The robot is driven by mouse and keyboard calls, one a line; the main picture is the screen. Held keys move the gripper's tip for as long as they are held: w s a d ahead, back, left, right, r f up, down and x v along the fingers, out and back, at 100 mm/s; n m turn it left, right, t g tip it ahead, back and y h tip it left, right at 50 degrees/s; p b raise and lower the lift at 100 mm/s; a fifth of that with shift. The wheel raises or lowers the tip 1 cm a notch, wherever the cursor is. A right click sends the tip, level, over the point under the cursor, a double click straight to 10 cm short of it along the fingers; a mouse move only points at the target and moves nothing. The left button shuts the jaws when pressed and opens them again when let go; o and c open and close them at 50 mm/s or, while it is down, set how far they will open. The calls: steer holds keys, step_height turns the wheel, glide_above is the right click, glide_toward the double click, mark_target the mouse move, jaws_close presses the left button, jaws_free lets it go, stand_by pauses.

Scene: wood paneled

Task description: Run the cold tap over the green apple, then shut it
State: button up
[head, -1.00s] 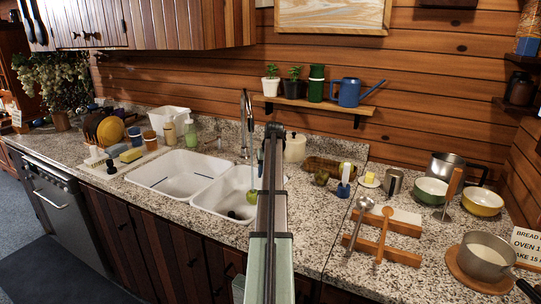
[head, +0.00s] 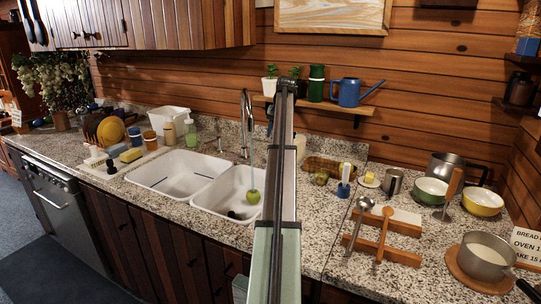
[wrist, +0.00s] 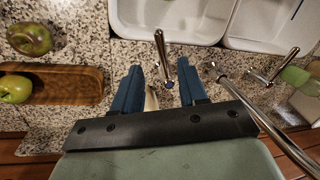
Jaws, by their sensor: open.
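The green apple (head: 253,196) sits in the right basin (head: 222,192) of the white double sink, near a dark drain. The lever appears apart from both fingers. The other tap lever (wrist: 287,62) and the spout tube (wrist: 265,115) lie to the right there. My arm hides the gripper and the near lever in the head view.
A wooden tray (wrist: 75,82) with a green apple (wrist: 15,89) lies beside the sink, and a reddish-green fruit (wrist: 30,38) is close by. A soap bottle (head: 191,132) stands behind the left basin. A shelf with a blue watering can (head: 348,92) hangs above.

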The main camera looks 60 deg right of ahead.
steer(key=f, duration=0.3)
steer(key=w+f, duration=0.1)
steer(key=f, duration=0.2)
steer(key=w+f, duration=0.1)
steer(key=f, duration=0.3)
steer(key=shift+a+f, duration=0.1)
steer(key=shift+a, duration=0.2)
jaws_close()
